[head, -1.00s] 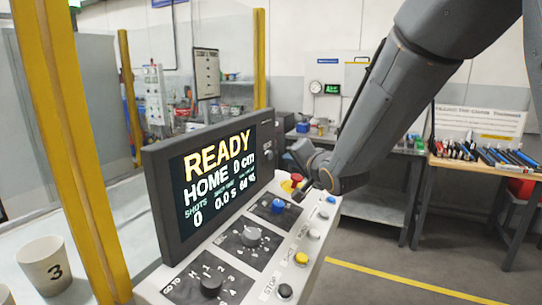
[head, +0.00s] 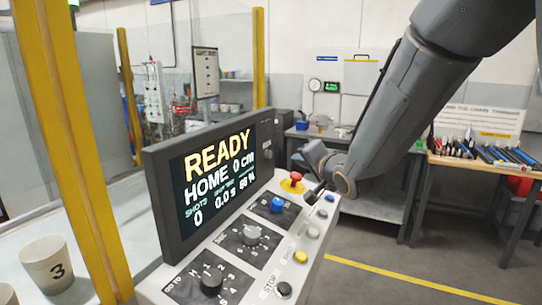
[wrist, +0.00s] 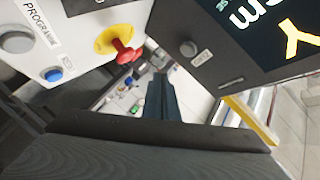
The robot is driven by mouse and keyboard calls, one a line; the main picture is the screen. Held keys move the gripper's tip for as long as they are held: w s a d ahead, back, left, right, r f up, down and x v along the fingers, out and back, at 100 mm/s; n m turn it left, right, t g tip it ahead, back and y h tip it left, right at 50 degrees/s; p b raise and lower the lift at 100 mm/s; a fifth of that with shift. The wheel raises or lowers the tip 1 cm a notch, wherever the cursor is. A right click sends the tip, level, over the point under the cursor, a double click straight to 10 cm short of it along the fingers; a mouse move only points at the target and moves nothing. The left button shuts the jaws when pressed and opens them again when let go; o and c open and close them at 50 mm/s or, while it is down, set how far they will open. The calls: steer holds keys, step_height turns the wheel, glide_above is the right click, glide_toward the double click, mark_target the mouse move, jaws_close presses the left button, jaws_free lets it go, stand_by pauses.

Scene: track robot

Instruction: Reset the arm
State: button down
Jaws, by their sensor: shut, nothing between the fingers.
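My gripper (head: 314,191) is shut and empty, just right of the red emergency-stop knob (head: 295,177) on the control panel (head: 262,262). It appears clear of the panel. In the wrist view its dark closed fingers (wrist: 160,98) point down the middle, below the red knob (wrist: 127,52) on its yellow base. My grey arm comes down from the upper right in the head view. The screen (head: 215,178) reads READY, HOME, 0 cm, with shots 0 and 0.0 s. A blue button (head: 277,204) and black dials sit on the panel.
A yellow post (head: 78,150) and glass stand at the left, with a cup marked 3 (head: 47,264) behind the panel. A tool bench (head: 480,160) stands at the right. The floor right of the panel is clear, with a yellow line (head: 400,277).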

steer(key=s+d+f+g+h, duration=0.1)
steer(key=d+f, duration=0.1)
steer(key=s+d+f+n+g+h, duration=0.1)
steer(key=s+d+f, duration=0.1)
steer(key=d+f, duration=0.1)
steer(key=s+d+f+g+h, duration=0.1)
steer(key=s+d+f+h, duration=0.1)
steer(key=d, duration=0.1)
steer(key=shift+d+f, duration=0.2)
steer(key=shift+f, duration=0.2)
steer(key=s+d+f+n+g+h, duration=0.1)
steer(key=s+d+f+g, duration=0.2)
steer(key=s, duration=0.5)
steer(key=s+d+f+n+g+h, duration=0.1)
steer(key=s+d+f+n+g, duration=0.1)
steer(key=s, duration=0.7)
steer(key=s+d+f+n+g, duration=0.2)
steer(key=s+d+f+g, duration=0.2)
steer(key=s, duration=0.4)
steer(key=shift+s+d+f+g+h, duration=0.35)
steer(key=shift+d+f+h, duration=0.1)
steer(key=shift+f, duration=0.5)
